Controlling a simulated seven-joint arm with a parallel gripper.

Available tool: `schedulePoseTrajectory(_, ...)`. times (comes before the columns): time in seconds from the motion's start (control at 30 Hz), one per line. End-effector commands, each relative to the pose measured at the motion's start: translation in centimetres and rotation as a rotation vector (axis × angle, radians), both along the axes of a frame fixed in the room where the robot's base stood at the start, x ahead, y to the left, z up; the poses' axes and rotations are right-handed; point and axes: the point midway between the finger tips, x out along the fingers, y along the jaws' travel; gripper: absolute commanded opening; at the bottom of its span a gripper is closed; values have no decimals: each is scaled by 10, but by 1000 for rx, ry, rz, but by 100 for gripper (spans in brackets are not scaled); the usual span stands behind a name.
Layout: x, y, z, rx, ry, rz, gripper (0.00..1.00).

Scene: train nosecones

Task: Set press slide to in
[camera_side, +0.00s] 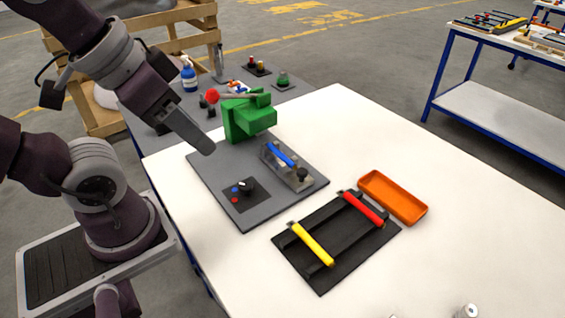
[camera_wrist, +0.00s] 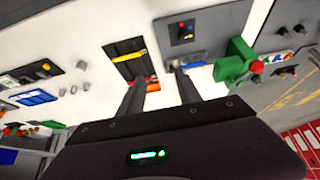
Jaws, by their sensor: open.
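A grey plate (camera_side: 215,193) on the white table carries the press parts. On it stands a green press (camera_side: 247,118) with a red-ended lever (camera_side: 213,96). In front of the press is a slide unit (camera_side: 290,168), with a blue bar (camera_side: 280,154) and a dark knob (camera_side: 302,174). I take this unit as the press slide; its set position is unclear. My gripper (camera_side: 207,147) hovers left of the press, above the plate, apart from the slide. In the wrist view my gripper (camera_wrist: 161,92) is open and empty, with the slide (camera_wrist: 186,61) beyond its fingers.
A dark panel with a black dial (camera_side: 245,187) sits on the plate's near side. A black rack (camera_side: 325,262) holds a yellow bar (camera_side: 312,244) and a red bar (camera_side: 364,208). An orange tray (camera_side: 393,197) lies beside it. The table's right side is mostly clear.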

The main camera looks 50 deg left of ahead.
Motion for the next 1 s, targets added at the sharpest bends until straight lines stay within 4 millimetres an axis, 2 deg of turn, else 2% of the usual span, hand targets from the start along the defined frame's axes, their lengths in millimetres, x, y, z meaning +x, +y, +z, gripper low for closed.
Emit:
schedulePoseTrajectory(0.07,1,0,0,3,3,-5,47)
schedulePoseTrajectory(0.17,20,1,4,44,45,-78,47)
schedulePoseTrajectory(0.27,67,5,2,129,138,-263,47)
schedulePoseTrajectory(0.33,109,8,-9,188,210,-429,47)
schedulePoseTrajectory(0.4,149,13,-31,233,276,-599,47)
schedulePoseTrajectory(0.5,195,19,-73,271,354,-827,47)
schedulePoseTrajectory(0.6,225,24,-114,285,402,-1003,47)
schedulePoseTrajectory(0.73,241,28,-146,288,429,-1130,47)
schedulePoseTrajectory(0.87,244,28,-164,287,436,-1157,47)
schedulePoseTrajectory(1.0,243,28,-192,287,436,-1157,47)
